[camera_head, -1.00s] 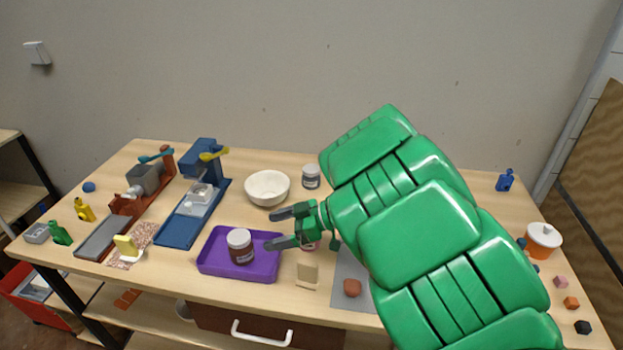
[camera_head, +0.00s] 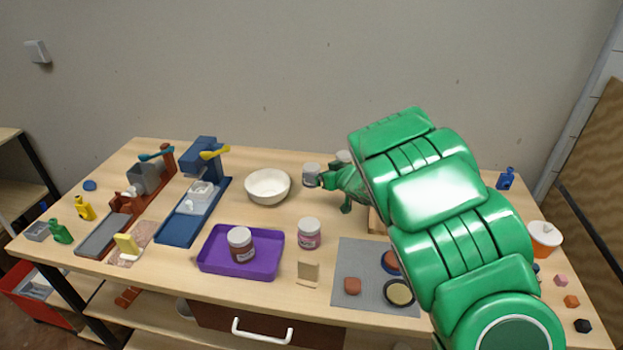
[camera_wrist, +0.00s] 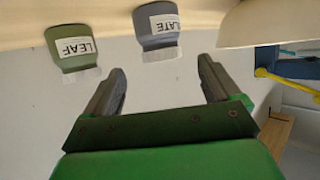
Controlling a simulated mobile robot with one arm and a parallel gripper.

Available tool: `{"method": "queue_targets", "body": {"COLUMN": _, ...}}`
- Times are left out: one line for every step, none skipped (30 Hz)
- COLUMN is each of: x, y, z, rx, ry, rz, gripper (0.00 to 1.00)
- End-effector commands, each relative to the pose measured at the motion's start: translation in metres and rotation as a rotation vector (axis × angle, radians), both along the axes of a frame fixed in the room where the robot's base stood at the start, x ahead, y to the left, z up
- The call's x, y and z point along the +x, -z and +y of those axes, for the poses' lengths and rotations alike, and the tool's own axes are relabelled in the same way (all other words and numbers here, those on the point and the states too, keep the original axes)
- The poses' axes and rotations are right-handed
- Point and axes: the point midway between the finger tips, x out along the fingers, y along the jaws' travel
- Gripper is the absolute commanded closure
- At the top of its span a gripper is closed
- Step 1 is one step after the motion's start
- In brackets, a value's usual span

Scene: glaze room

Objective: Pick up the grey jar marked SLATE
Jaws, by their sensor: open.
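The grey jar marked SLATE, its label partly cut to "LATE", shows upside down in the wrist view (camera_wrist: 156,24), its pale lid towards my fingers. In the head view this jar (camera_head: 311,173) stands at the back of the table, right of the white bowl. My gripper (camera_wrist: 162,68) is open and empty, its two fingers apart just short of the jar. In the head view my gripper (camera_head: 327,181) is beside the jar's right side, partly hidden by my arm; whether it touches the jar cannot be told.
A green jar marked LEAF (camera_wrist: 69,43) stands beside the grey one; a pale lid (camera_head: 344,156) shows behind my arm. The white bowl (camera_head: 267,186) is left. A pink-labelled jar (camera_head: 309,235), purple tray (camera_head: 212,264) holding a brown jar (camera_head: 240,246) and grey mat (camera_head: 347,258) are nearer.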

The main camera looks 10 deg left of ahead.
Motion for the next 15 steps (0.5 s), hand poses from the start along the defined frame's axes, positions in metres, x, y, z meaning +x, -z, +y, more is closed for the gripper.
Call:
{"method": "queue_targets", "body": {"x": 0.002, "y": 0.002, "z": 0.002, "rx": 0.0, "ry": -0.001, "rz": 0.0, "gripper": 0.1}}
{"method": "queue_targets", "body": {"x": 0.004, "y": 0.003, "z": 0.004, "rx": 0.0, "ry": -0.001, "rz": 0.0, "gripper": 0.1}}
{"method": "queue_targets", "body": {"x": 0.006, "y": 0.004, "z": 0.006, "rx": -0.001, "ry": -0.002, "rz": 0.001, "gripper": 0.1}}
{"method": "queue_targets", "body": {"x": 0.007, "y": 0.005, "z": 0.007, "rx": -0.001, "ry": -0.003, "rz": 0.0, "gripper": 0.1}}
{"method": "queue_targets", "body": {"x": 0.009, "y": 0.006, "z": 0.009, "rx": -0.001, "ry": -0.003, "rz": 0.0, "gripper": 0.1}}
{"method": "queue_targets", "body": {"x": 0.01, "y": 0.007, "z": 0.011, "rx": -0.001, "ry": -0.003, "rz": 0.0, "gripper": 0.1}}
{"method": "queue_targets", "body": {"x": 0.011, "y": 0.007, "z": 0.012, "rx": -0.001, "ry": -0.004, "rz": 0.0, "gripper": 0.1}}
{"method": "queue_targets", "body": {"x": 0.012, "y": 0.008, "z": 0.012, "rx": -0.001, "ry": -0.004, "rz": 0.0, "gripper": 0.1}}
{"method": "queue_targets", "body": {"x": 0.013, "y": 0.008, "z": 0.013, "rx": -0.001, "ry": -0.004, "rz": 0.0, "gripper": 0.1}}
{"method": "queue_targets", "body": {"x": 0.013, "y": 0.008, "z": 0.014, "rx": -0.001, "ry": -0.004, "rz": 0.0, "gripper": 0.1}}
{"method": "queue_targets", "body": {"x": 0.014, "y": 0.008, "z": 0.014, "rx": -0.001, "ry": -0.004, "rz": 0.0, "gripper": 0.1}}
{"method": "queue_targets", "body": {"x": 0.015, "y": 0.009, "z": 0.015, "rx": 0.0, "ry": -0.004, "rz": 0.0, "gripper": 0.1}}
{"method": "queue_targets", "body": {"x": 0.016, "y": 0.009, "z": 0.016, "rx": 0.0, "ry": -0.004, "rz": 0.0, "gripper": 0.1}}
{"method": "queue_targets", "body": {"x": 0.017, "y": 0.01, "z": 0.017, "rx": 0.0, "ry": -0.005, "rz": -0.002, "gripper": 0.1}}
{"method": "queue_targets", "body": {"x": 0.019, "y": 0.011, "z": 0.019, "rx": 0.0, "ry": -0.006, "rz": -0.001, "gripper": 0.1}}
